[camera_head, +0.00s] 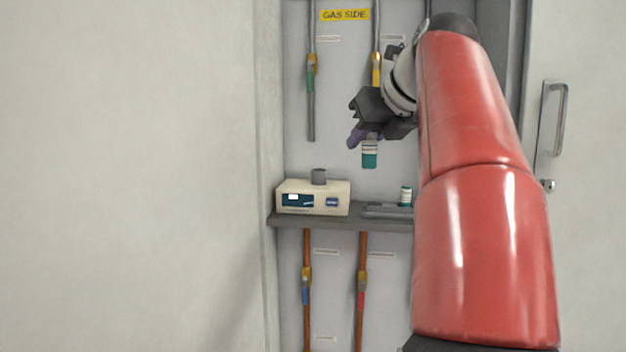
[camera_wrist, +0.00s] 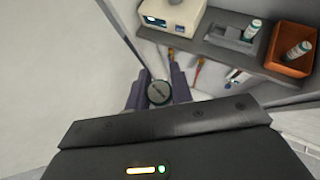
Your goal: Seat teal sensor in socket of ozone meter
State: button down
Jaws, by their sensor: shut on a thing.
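The teal sensor (camera_head: 370,156), with a white band, hangs upright below my gripper (camera_head: 367,137). In the wrist view my gripper (camera_wrist: 159,94) has its two fingers on either side of the sensor's dark round top (camera_wrist: 159,93). The ozone meter (camera_head: 313,197) is a cream box with a small display on the shelf. A grey cylindrical socket (camera_head: 319,177) stands on its top. The held sensor is to the right of the socket and higher than the meter, apart from it. The meter also shows in the wrist view (camera_wrist: 174,13).
The shelf (camera_head: 352,220) carries a grey holder (camera_head: 386,211) with another teal-and-white sensor (camera_head: 406,196). An orange bin (camera_wrist: 291,50) with a similar sensor (camera_wrist: 299,50) is at right in the wrist view. Pipes with valves run above and below the shelf.

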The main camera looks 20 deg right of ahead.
aim_at(319, 182)
jog(key=i+l, duration=0.15)
jog(key=i, duration=0.4)
jog(key=i+l, duration=0.15)
jog(key=i, duration=0.4)
jog(key=k, duration=0.5)
